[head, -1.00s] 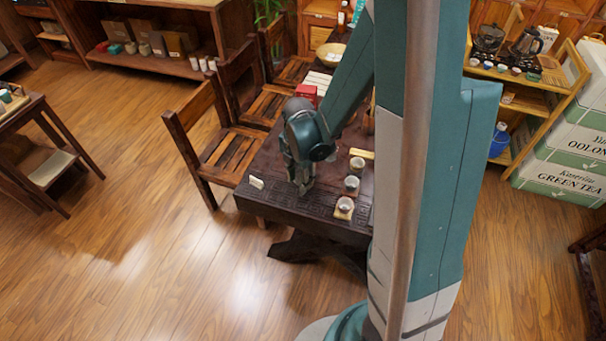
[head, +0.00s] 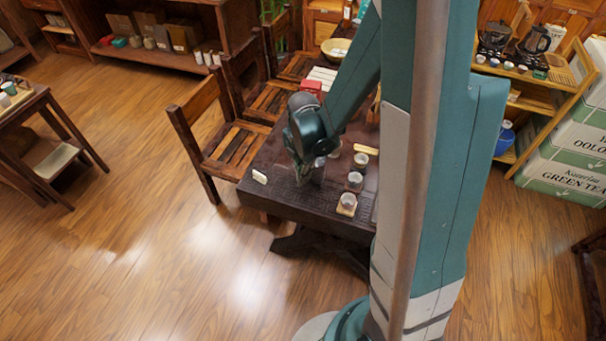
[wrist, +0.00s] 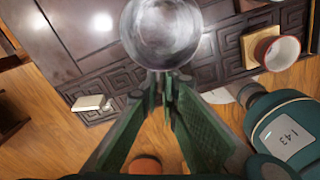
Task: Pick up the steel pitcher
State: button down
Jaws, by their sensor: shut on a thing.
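The steel pitcher (wrist: 160,35) is a shiny, round metal body at the top middle of the wrist view, cut off by the frame's upper edge. My gripper (wrist: 166,80) has its green fingers together at the pitcher's near side, shut on it. The exact part between the fingertips is hidden. In the head view my gripper (head: 304,176) is over the near end of the dark table, and the pitcher is hard to make out there. I cannot tell whether the pitcher touches the table.
The dark carved table (head: 275,190) holds several cups on wooden coasters; one cup (head: 347,201) is right of my gripper. A small white block (head: 259,177) lies near the left corner. A red box (head: 311,87) stands farther back. A wooden chair (head: 225,145) is at the left.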

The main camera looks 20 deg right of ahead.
jog(key=shift+r, duration=0.4)
jog(key=shift+r+p, duration=0.95)
jog(key=shift+r, duration=3.5)
jog(key=shift+r, duration=0.15)
jog(key=shift+w, duration=0.15)
